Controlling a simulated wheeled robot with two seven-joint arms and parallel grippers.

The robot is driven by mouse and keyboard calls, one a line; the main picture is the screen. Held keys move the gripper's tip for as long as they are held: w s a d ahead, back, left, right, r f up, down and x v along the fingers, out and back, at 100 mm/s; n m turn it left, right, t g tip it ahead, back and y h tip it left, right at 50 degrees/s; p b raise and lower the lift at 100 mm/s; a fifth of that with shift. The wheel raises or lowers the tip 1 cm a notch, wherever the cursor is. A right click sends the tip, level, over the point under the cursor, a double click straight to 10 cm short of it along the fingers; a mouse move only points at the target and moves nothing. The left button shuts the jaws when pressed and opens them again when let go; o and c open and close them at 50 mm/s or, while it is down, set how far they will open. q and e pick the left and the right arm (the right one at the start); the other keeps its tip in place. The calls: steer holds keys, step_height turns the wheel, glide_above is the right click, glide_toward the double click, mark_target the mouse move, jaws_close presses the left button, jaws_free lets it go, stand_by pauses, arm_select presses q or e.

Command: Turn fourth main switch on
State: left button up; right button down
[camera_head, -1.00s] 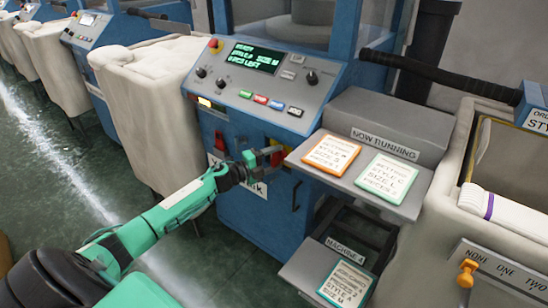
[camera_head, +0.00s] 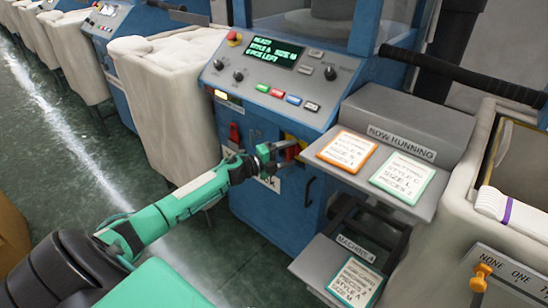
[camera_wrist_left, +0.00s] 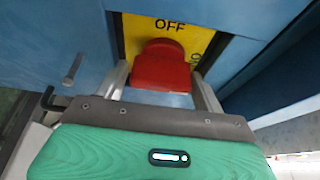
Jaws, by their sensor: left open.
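The main switch is a red handle (camera_wrist_left: 162,68) on a yellow plate (camera_wrist_left: 190,34) marked OFF. It sits on the blue front of the machine labelled Machine 4 (camera_head: 356,248). In the head view my left gripper (camera_head: 284,151) is at the front panel and partly hides the switch. In the left wrist view the open fingers of the gripper (camera_wrist_left: 163,88) stand either side of the red handle. I cannot tell whether either finger touches it. My right gripper is not in view.
The control panel (camera_head: 330,92) with a lit display (camera_head: 272,52) is above. A grey shelf (camera_head: 325,146) with cards juts out right of the gripper. A cream bin (camera_head: 165,100) stands at the left. Green floor (camera_head: 70,160) is open at the lower left.

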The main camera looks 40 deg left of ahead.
arm_select(q)
steer(key=v, duration=1.3)
steer(key=shift+s, duration=0.2)
steer(key=shift+a, duration=0.1)
